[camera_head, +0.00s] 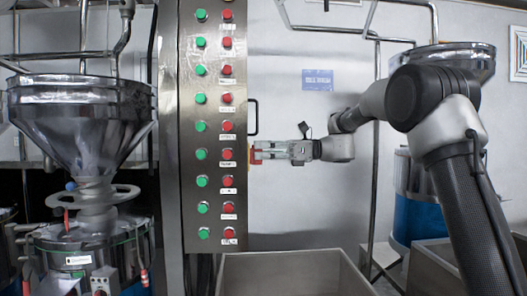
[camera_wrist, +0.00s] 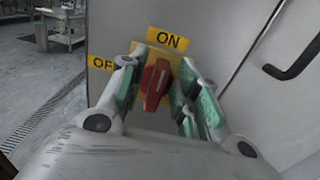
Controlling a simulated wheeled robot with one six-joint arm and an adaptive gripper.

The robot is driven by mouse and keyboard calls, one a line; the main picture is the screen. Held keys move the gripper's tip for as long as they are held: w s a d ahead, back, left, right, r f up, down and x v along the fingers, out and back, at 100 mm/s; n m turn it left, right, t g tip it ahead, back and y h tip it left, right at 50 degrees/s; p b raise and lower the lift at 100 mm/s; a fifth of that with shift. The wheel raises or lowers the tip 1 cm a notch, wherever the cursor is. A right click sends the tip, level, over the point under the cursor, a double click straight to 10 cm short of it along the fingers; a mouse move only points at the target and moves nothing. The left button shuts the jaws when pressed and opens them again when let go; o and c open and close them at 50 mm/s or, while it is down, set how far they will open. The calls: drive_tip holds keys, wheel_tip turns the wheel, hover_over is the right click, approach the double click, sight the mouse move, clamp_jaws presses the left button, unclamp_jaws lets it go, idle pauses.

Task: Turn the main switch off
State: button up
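The main switch is a red rotary handle (camera_wrist: 157,84) on a yellow plate (camera_wrist: 146,56) on the side of the metal cabinet. The handle stands roughly upright in the wrist view, its top end toward the yellow ON label (camera_wrist: 167,40). A second label (camera_wrist: 100,63), reading "OF" with its end hidden, is at the left. My gripper (camera_wrist: 158,76) is open, with one finger on each side of the handle and gaps visible. In the head view my gripper (camera_head: 268,150) reaches the cabinet's right side, where only a bit of the red and yellow switch (camera_head: 256,156) shows.
The cabinet front (camera_head: 214,130) carries columns of green and red buttons. A metal hopper (camera_head: 85,115) stands at the left. A grey bin (camera_head: 295,275) is below my arm. A black door handle (camera_wrist: 292,62) is at the wrist view's right.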

clamp_jaws()
drive_tip(key=shift+s+n, duration=0.1)
drive_tip(key=shift+n, duration=0.2)
drive_tip(key=shift+s+f+n, duration=0.3)
drive_tip(key=shift+f+n, duration=0.05)
drive_tip(key=shift+n, duration=2.5)
drive_tip(key=shift+s+f+n, duration=0.3)
drive_tip(key=shift+n, duration=2.6)
drive_tip(key=shift+s+f+n, duration=0.3)
drive_tip(key=shift+f+n, duration=0.05)
drive_tip(key=shift+n, duration=2.5)
drive_tip(key=shift+o, duration=1.4)
unclamp_jaws()
